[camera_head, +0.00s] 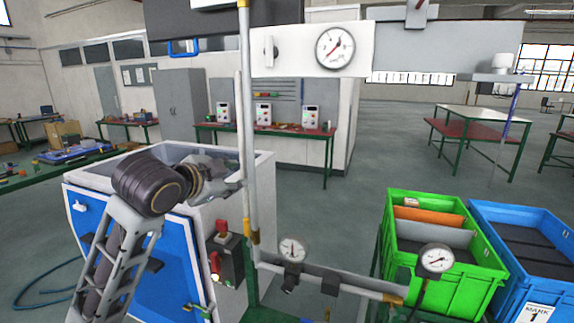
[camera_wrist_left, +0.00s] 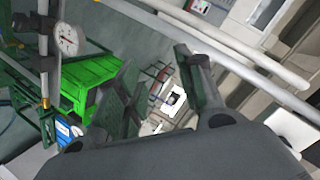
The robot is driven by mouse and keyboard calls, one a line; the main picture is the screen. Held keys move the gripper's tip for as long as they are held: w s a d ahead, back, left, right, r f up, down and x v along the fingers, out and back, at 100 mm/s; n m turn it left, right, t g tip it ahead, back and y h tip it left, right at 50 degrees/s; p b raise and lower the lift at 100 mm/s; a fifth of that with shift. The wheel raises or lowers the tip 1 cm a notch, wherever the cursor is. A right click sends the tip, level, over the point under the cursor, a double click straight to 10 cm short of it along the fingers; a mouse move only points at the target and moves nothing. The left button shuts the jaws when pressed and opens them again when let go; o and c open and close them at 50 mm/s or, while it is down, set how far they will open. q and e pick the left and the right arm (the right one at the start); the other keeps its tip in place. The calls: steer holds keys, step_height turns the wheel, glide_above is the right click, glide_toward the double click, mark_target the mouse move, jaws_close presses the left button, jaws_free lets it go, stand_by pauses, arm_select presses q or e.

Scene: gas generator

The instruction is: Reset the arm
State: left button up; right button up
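My left arm (camera_head: 150,185) comes in from the lower left, raised in front of the white and blue generator cabinet (camera_head: 150,250). My left gripper (camera_head: 232,180) points right, close to the vertical pipe (camera_head: 249,130); I cannot tell whether they touch. In the left wrist view its two dark fingers (camera_wrist_left: 158,85) are spread apart with nothing between them. Pale pipes (camera_wrist_left: 225,50) run beyond the right finger in that view. My right gripper is not in view.
A large gauge (camera_head: 335,48) is on the upper panel; smaller gauges (camera_head: 292,249) and (camera_head: 436,259) sit on the lower pipe. A green crate (camera_head: 450,285) and a blue crate (camera_head: 530,250) stand at right. Open floor lies behind.

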arm_select(q)
steer(key=s+a+f+n+g+y, duration=0.1)
steer(key=s+a+f+n+g, duration=0.2)
steer(key=f, duration=1.1)
steer(key=s+f+n+g+y, duration=0.1)
steer(key=s+f+n+g, duration=0.2)
steer(key=f, duration=1)
steer(key=s+a+f+n+g+y, duration=0.1)
steer(key=s+a+f+n+g, duration=0.15)
steer(key=s+f, duration=0.8)
steer(key=s+a+f+n+g+y, duration=0.1)
steer(key=s+a+f+n, duration=0.25)
steer(key=s+f, duration=0.65)
steer(key=s+f+g, duration=0.2)
steer(key=s+f, duration=0.1)
steer(key=f, duration=2.9)
steer(key=s+a+f, duration=0.2)
steer(key=s+f, duration=0.8)
steer(key=s, duration=0.1)
steer(key=s+a+f+m, duration=0.1)
steer(key=s+a+f, duration=0.1)
steer(key=s+f, duration=0.7)
steer(key=s+g, duration=0.1)
steer(key=s, duration=0.1)
steer(key=shift+s+f, duration=0.3)
steer(key=shift+f, duration=0.05)
